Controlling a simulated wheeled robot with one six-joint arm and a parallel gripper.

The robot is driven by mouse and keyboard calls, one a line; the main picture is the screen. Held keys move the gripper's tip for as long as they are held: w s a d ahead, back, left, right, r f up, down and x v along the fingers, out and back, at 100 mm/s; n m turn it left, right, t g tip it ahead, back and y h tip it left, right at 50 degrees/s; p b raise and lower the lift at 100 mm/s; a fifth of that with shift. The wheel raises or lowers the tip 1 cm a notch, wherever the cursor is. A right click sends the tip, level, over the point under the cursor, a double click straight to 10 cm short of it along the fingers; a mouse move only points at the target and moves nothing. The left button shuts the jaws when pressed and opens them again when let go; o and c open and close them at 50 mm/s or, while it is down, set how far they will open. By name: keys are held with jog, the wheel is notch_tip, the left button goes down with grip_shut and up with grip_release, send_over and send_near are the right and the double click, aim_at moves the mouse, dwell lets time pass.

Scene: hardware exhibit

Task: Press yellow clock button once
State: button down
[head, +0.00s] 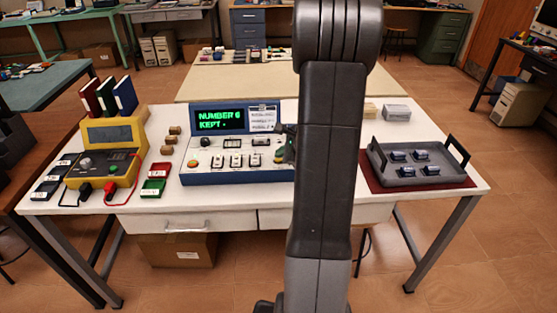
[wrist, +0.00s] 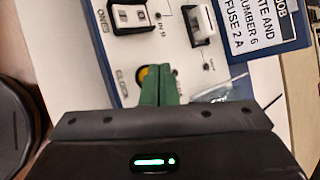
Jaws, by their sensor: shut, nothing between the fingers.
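The blue-and-white exhibit panel (head: 238,176) stands on the white table, its screen (head: 220,120) reading "NUMBER 6 KEPT" in green. In the wrist view the yellow button (wrist: 142,73) sits beside a label that appears to read "CLOCK". My gripper (wrist: 161,78) is shut and empty, its green fingertips overlapping the button's right side and hiding part of it. I cannot tell whether they touch it. In the head view the gripper shows partly at the panel's right end, mostly hidden behind my arm.
Rocker switches (wrist: 130,15) and (wrist: 199,24) stand close to the fingers on the panel. A label card (wrist: 270,22) is at upper right. A yellow meter (head: 108,145) stands left of the panel, and a grey tray (head: 420,172) with several small parts stands right.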

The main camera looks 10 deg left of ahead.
jog(key=shift+f+b, duration=0.5)
dwell(0.4)
jog(key=shift+r, duration=0.15)
jog(key=shift+r+p, duration=0.75)
jog(key=shift+r, duration=0.05)
jog(key=shift+r+p, duration=2.05)
jog(key=shift+r, duration=0.45)
